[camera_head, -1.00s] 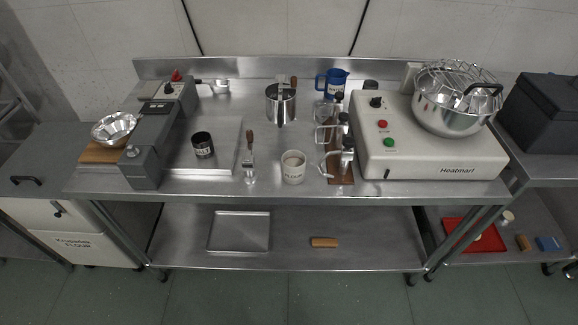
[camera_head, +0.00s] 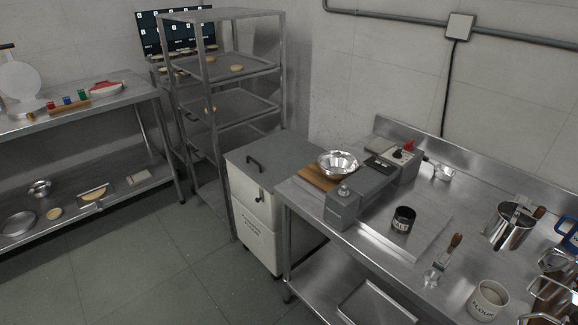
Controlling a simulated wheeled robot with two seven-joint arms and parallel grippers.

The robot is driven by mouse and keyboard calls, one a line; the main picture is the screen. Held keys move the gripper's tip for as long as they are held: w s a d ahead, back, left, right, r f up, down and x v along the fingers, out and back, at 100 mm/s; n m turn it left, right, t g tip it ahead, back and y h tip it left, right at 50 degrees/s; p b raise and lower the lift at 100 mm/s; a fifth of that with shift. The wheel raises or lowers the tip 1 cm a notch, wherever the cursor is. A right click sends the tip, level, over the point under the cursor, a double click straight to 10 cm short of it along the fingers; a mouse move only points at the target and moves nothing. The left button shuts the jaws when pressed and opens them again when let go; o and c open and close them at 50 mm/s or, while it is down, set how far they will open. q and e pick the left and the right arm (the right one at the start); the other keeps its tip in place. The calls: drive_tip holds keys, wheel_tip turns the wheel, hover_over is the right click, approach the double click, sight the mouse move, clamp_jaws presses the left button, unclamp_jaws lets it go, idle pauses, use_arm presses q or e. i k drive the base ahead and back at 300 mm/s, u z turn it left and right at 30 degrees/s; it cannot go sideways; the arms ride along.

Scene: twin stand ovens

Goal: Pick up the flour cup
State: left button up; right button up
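The flour cup (camera_head: 487,301) is a cream-coloured cup with dark lettering on its side. It stands upright on the steel table (camera_head: 400,273) near the front edge, at the lower right of the head view. A wooden-handled tool (camera_head: 442,262) stands to its left, and a metal sifter-like can (camera_head: 510,228) stands behind it. Neither of my grippers shows in the head view.
A dark cup labelled salt (camera_head: 403,219) stands on a steel plate left of the flour cup. A metal bowl (camera_head: 338,164) sits on a wooden board beside a grey machine (camera_head: 358,197). A flour bin (camera_head: 257,222) and a rack (camera_head: 236,105) stand further left. Open floor lies lower left.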

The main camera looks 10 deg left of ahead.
sight(487, 301)
drive_tip(key=z, duration=1.3)
